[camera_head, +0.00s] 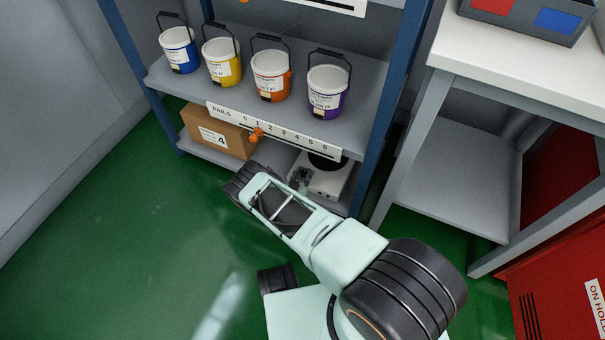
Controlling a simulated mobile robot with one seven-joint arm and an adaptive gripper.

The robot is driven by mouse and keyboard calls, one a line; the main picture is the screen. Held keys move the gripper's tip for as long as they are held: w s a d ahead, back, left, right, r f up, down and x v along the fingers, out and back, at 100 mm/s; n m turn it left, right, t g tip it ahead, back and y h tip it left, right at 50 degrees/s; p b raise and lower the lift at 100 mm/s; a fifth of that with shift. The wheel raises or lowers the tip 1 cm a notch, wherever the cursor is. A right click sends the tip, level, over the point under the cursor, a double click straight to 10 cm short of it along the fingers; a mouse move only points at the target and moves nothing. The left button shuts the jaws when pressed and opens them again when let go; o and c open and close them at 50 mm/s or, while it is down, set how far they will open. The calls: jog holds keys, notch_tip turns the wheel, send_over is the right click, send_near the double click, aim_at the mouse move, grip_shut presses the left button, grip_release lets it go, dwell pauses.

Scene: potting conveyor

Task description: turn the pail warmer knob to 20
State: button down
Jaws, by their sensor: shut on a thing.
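The pail warmer (329,184) is a white box with a dark round plate on top, on the lower shelf at the right end. My gripper (302,178) is at the warmer's left front side, small and partly behind my arm. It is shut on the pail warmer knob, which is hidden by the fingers. The knob's scale and pointer cannot be read in this view.
Several pails, including a purple one (326,95), stand on the shelf above. A cardboard box (216,134) sits left of the warmer. A blue post (385,110) stands right.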

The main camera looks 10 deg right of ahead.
jog(key=n+y, duration=0.1)
jog(key=n+y+p, duration=0.1)
jog(key=n+y, duration=0.1)
jog(key=shift+s+d+t, duration=0.15)
jog(key=shift+d+t, duration=0.2)
jog(key=shift+t, duration=0.05)
jog(key=shift+n+y, duration=1.1)
jog(key=shift+y, duration=0.4)
jog(key=c, duration=1.7)
grip_release()
jog(key=shift+r, duration=0.1)
notch_tip(320, 180, up, 10)
jog(key=shift+f, duration=0.1)
